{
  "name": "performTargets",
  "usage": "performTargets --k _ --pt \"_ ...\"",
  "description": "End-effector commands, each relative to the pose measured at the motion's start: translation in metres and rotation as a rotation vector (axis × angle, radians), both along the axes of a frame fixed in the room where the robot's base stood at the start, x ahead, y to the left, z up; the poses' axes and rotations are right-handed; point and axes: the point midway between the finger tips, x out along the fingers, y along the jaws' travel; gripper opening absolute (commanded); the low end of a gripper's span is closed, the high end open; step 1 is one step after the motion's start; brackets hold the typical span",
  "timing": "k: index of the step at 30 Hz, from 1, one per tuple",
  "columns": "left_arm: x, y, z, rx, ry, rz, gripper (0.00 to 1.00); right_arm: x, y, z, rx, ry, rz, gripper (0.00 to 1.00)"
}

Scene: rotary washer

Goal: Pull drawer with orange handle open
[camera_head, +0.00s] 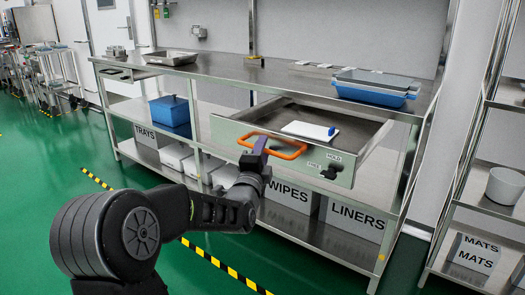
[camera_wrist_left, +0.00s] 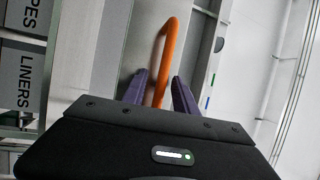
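The steel drawer (camera_head: 345,174) stands pulled out from under the steel bench, its inside showing. Its orange handle (camera_head: 291,154) is a loop on the drawer's front panel; it also shows in the left wrist view (camera_wrist_left: 168,45). My left gripper (camera_head: 259,146) is at the left end of the handle. In the left wrist view its two purple fingers (camera_wrist_left: 160,90) stand on either side of the orange bar, with some gap seeming to show; whether they press on it is unclear. My right gripper is not in view.
A white board (camera_head: 310,130) with a small blue item lies in the drawer. The steel bench (camera_head: 230,70) carries a blue tray (camera_head: 372,97). Bins marked WIPES (camera_head: 288,193) and LINERS (camera_head: 355,218) stand on the lower shelf. A rack (camera_head: 470,170) stands at right.

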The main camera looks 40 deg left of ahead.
Motion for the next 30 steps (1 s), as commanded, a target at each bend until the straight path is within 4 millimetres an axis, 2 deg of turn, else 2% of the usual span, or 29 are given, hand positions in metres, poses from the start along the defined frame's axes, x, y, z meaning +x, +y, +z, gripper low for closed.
performTargets --k 8,18,21,30 --pt "-0.01 -0.004 -0.001 -0.001 0.001 0.0 0.34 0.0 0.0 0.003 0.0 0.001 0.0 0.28" --pt "-0.058 -0.025 -0.01 0.0 0.001 0.0 0.34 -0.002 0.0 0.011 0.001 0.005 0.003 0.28" --pt "-0.067 -0.03 -0.012 -0.001 0.0 0.0 0.34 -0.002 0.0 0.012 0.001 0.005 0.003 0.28" --pt "-0.07 -0.032 -0.014 0.0 0.0 0.0 0.34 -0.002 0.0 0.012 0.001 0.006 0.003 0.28"
